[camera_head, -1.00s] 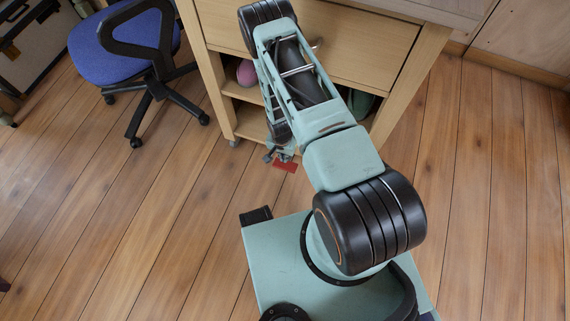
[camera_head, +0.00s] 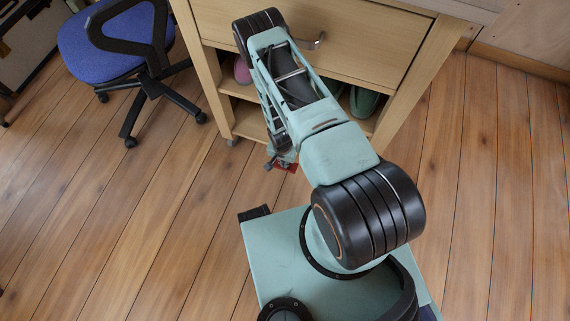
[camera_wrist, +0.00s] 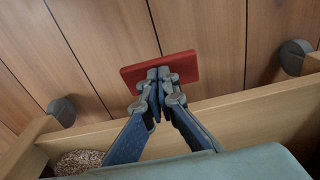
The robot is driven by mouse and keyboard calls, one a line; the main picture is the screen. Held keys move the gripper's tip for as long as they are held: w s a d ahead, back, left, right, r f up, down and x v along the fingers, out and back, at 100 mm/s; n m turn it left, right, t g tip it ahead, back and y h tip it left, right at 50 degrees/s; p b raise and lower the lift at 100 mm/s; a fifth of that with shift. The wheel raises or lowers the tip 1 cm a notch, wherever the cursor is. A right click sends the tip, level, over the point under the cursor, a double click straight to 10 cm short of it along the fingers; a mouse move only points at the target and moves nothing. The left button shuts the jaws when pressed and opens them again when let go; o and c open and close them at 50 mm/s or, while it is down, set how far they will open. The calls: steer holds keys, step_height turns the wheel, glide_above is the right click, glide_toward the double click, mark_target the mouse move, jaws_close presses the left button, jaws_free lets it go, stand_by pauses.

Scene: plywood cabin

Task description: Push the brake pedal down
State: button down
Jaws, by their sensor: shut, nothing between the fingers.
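The brake pedal is a flat red plate (camera_wrist: 184,66) just beyond my fingertips in the wrist view, over the floor. A small part of the red plate (camera_head: 290,168) also shows in the head view below the cabinet's front, mostly hidden by my arm's end. My gripper (camera_wrist: 158,74) is shut and empty, its grey tips together over the middle of the plate. The tips overlap the plate in the picture; I cannot tell whether they press on it. In the head view my gripper (camera_head: 279,161) is small and partly covered by the arm.
A wooden cabinet (camera_head: 400,50) with a drawer and open shelves stands behind my arm. Its wooden bar (camera_wrist: 250,110) crosses the wrist view near the fingers, with grey feet (camera_wrist: 62,110) beside it. A blue office chair (camera_head: 118,60) stands at left.

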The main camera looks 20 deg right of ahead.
step_height(320, 180, down, 3)
steer(key=b, duration=0.3)
steer(key=shift+f, duration=0.15)
steer(key=shift+r, duration=0.2)
steer(key=shift+s+a+r+p, duration=0.25)
steer(key=shift+s+a+p, duration=0.2)
steer(key=shift+s, duration=0.15)
steer(key=shift+s+a+r+p, duration=0.25)
steer(key=shift+s+a+p, duration=0.15)
steer(key=shift+s, duration=0.2)
step_height(320, 180, up, 12)
steer(key=s, duration=0.1)
steer(key=shift+a, duration=0.4)
